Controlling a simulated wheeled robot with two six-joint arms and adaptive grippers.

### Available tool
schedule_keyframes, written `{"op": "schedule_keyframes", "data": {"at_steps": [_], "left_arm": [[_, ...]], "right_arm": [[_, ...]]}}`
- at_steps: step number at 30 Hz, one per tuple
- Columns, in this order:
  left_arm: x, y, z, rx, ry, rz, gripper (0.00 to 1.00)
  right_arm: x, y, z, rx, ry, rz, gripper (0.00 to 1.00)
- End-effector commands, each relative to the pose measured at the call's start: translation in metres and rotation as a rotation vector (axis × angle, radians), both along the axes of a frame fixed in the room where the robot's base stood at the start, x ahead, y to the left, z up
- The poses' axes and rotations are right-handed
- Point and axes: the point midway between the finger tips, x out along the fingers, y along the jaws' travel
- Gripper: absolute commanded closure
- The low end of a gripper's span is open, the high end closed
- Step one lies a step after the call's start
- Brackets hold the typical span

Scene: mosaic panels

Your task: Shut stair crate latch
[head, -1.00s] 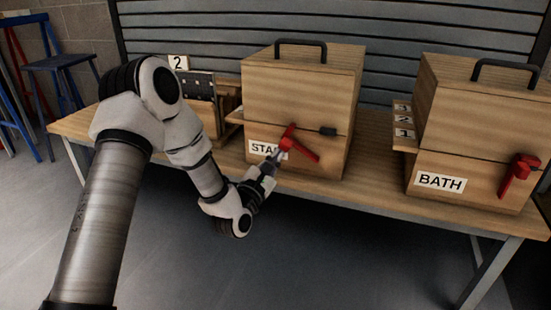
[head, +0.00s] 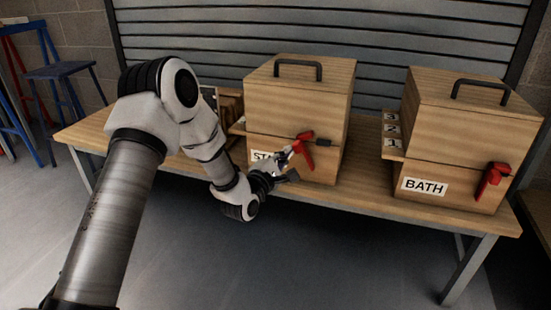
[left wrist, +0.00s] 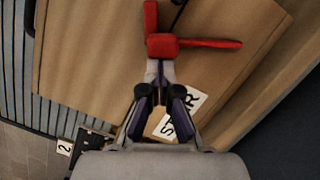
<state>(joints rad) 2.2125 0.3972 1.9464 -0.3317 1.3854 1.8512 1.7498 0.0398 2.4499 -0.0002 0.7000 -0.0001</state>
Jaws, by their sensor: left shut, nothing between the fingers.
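The STAIR crate (head: 270,110) stands on the bench with its lid down. My right gripper is out of view.
The BATH crate (head: 450,135), with its own red latch (head: 492,180), stands to the right on the bench (head: 370,192). Numbered panels (head: 392,136) sit between the crates. A slatted shutter (head: 380,50) is behind. Blue stools (head: 65,85) stand at the left.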

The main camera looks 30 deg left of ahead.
Motion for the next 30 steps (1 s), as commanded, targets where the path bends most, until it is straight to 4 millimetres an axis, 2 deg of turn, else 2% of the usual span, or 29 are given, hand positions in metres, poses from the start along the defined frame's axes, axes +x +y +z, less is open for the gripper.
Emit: {"op": "schedule_keyframes", "data": {"at_steps": [1,3,12,30], "left_arm": [[0.001,-0.003,0.010,0.040,0.011,-0.002,1.00],[0.002,-0.008,0.013,0.102,0.025,-0.001,1.00],[0.005,-0.023,0.020,0.326,0.078,-0.001,1.00],[0.007,-0.030,0.022,0.328,0.079,0.000,1.00]], "right_arm": [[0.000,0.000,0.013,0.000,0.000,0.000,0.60],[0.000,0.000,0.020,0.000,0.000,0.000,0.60],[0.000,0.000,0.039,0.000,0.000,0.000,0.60],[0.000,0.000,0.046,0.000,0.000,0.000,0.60]]}}
